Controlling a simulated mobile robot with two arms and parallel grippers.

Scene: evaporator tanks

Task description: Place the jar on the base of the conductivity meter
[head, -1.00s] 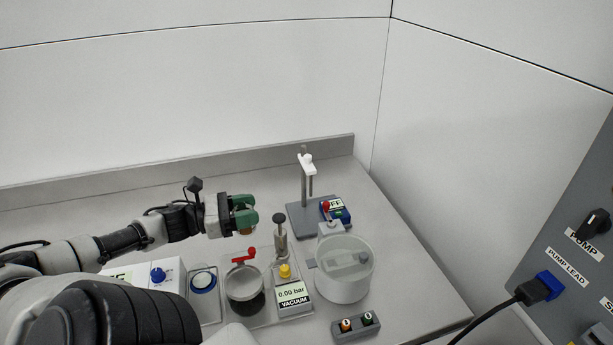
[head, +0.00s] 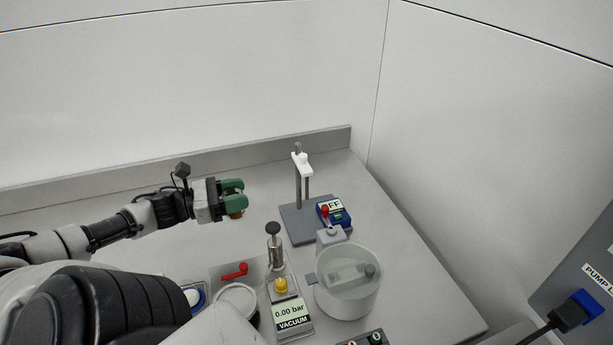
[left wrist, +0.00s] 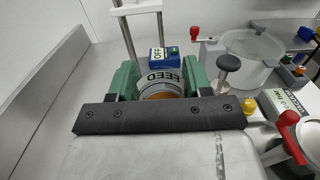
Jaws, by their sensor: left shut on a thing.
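My left gripper (head: 236,193) has green fingers and is shut on the jar. The jar (left wrist: 162,84) shows in the left wrist view between the fingers, with a FEED label and an orange-brown rim. In the head view only a small brownish part of the jar (head: 237,215) shows below the fingers. The conductivity meter has a flat grey base (head: 292,228), an upright post with a white clamp (head: 301,163), and a blue OFF box (head: 336,214). The gripper and jar are left of the base, apart from it in the head view. My right gripper is not in view.
A clear lidded tank (head: 347,295), a plunger-topped metal fitting (head: 275,250) and a VACUUM gauge reading 0.00 bar (head: 292,314) stand in front of the meter. A red-handled valve (head: 235,270) is nearby. The bench left of the meter is clear.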

